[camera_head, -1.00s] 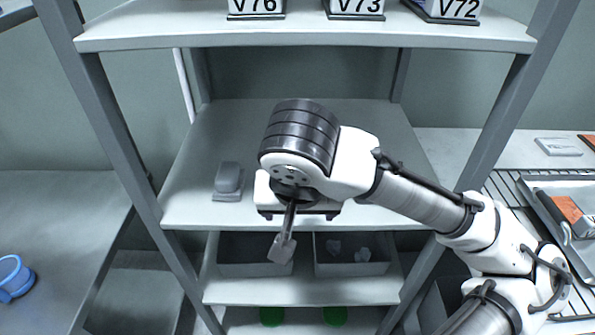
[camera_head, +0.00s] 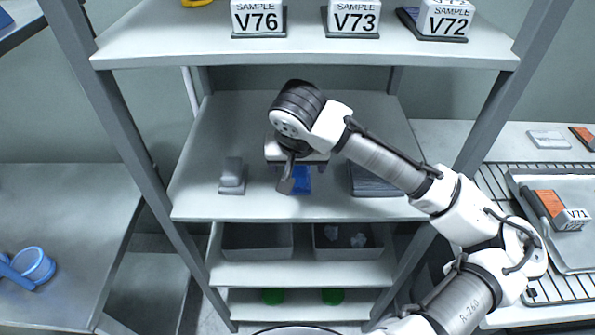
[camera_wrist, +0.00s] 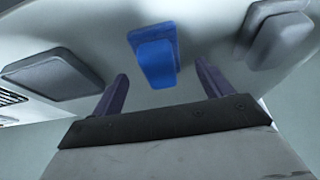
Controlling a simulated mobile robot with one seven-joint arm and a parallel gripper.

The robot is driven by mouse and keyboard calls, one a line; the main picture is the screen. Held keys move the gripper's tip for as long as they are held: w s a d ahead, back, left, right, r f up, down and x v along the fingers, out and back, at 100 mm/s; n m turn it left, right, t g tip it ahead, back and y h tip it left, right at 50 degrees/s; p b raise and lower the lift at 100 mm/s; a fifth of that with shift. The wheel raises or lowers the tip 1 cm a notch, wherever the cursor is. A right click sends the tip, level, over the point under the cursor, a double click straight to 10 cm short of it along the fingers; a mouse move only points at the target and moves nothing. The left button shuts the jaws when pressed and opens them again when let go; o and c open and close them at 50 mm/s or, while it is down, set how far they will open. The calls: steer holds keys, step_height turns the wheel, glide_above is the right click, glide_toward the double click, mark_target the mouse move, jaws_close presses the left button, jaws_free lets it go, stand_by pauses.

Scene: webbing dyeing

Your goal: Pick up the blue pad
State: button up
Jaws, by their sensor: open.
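The blue pad (camera_head: 302,181) lies on the middle shelf, partly hidden behind my gripper in the head view. In the wrist view the blue pad (camera_wrist: 155,56) shows whole, a flat base with a raised block on it. My gripper (camera_head: 297,176) is over the shelf close to the pad. In the wrist view my gripper (camera_wrist: 160,78) has its two fingers spread apart and empty, with the pad beyond and roughly between the fingertips. The pad appears apart from both fingers.
On the same shelf a grey pad (camera_head: 232,176) stands left of the blue one and a dark grey pad (camera_head: 374,181) right of it, partly behind my arm. The upper shelf (camera_head: 305,54) holds sample blocks. Shelf posts stand at both sides.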

mark_target(298, 168)
steer(key=shift+x, duration=1.55)
steer(key=shift+c, duration=0.5)
steer(key=c, duration=1)
steer(key=shift+r, duration=0.1)
